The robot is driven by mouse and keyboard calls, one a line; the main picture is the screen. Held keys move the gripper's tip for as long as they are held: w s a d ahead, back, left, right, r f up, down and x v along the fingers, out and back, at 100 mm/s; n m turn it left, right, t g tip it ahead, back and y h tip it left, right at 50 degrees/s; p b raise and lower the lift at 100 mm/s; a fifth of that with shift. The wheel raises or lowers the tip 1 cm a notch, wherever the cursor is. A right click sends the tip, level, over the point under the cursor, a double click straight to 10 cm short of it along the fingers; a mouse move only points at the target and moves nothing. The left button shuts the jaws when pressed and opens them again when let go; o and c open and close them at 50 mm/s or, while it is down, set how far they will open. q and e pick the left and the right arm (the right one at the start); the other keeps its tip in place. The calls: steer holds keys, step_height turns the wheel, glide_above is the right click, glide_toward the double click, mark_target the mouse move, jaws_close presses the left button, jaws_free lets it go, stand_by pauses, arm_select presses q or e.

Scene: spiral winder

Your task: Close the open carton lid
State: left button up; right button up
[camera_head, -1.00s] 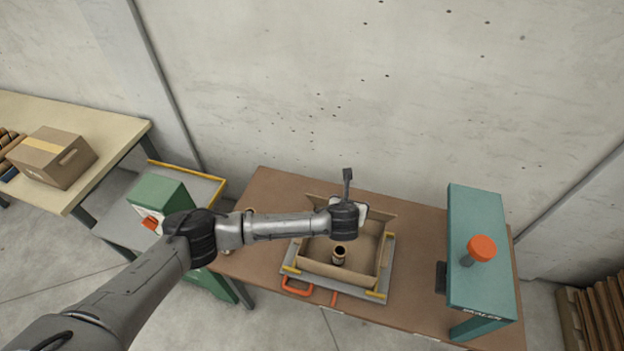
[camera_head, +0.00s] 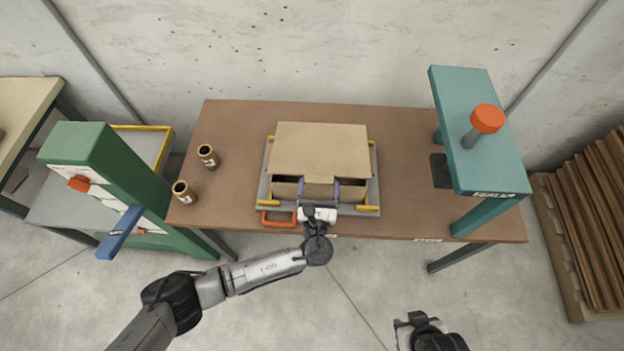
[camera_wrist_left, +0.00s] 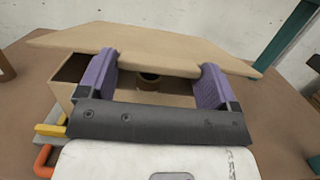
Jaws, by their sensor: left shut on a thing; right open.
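The brown carton (camera_wrist_left: 62,95) sits on a grey tray (camera_head: 264,187) on the brown table. Its lid (camera_head: 321,145) is folded over most of the top, tilted, with a gap at the front showing the dark interior. The lid also shows in the left wrist view (camera_wrist_left: 185,52). A cardboard tube (camera_wrist_left: 149,82) is visible inside. My left gripper (camera_head: 318,187) is at the carton's front, its purple fingers shut on the lid's front edge, either side of a short flap. My right gripper (camera_head: 412,326) is open and empty, low in the head view, away from the table.
Two tubes (camera_head: 207,156) stand on the table's left part. A teal sealer (camera_head: 478,130) with an orange knob stands at the right. A green machine (camera_head: 110,180) is at the left. An orange handle (camera_head: 277,218) sticks out at the tray's front left.

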arm_select(q)
steer(key=f+b, duration=0.2)
steer(key=f, duration=0.3)
steer(key=shift+s+b, duration=0.25)
steer(key=shift+b, duration=0.15)
steer(key=shift+f+b, duration=0.3)
steer(key=shift+f, duration=0.35)
steer(key=shift+a+f, duration=0.1)
steer(key=shift+f, duration=0.05)
steer(key=o, duration=1)
steer(key=shift+o, duration=0.5)
steer(key=shift+r, duration=0.2)
steer(key=s+f, duration=0.2)
steer(key=s, duration=1.1)
steer(key=shift+s+p, duration=0.35)
steer(key=shift+p, duration=0.05)
steer(key=shift+a, duration=0.1)
